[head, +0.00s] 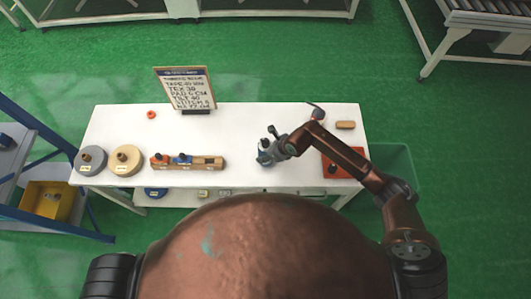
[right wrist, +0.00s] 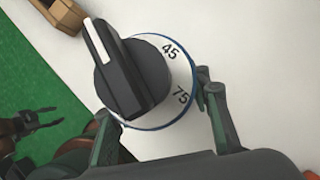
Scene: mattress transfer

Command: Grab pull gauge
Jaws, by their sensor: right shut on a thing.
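My right gripper (right wrist: 153,102) is shut on a round white dial with a blue rim (right wrist: 184,66). The dial has a black knob with a white line, and the numbers 45 and 75 show. One finger touches each side of it. I take this dial to be the pull gauge. In the head view, my right gripper (head: 268,150) is over the right-centre of the white table, and the dial is small and partly hidden there. My left gripper (right wrist: 52,116) shows at the left of the right wrist view, open and empty over green floor; it is not in the head view.
The white table (head: 240,125) holds a wooden block with knobs (head: 205,163), grey (head: 80,168) and tan (head: 134,168) discs, a sign (head: 185,90), an orange ring (head: 151,114) and a red board (head: 352,160). The table's middle is clear.

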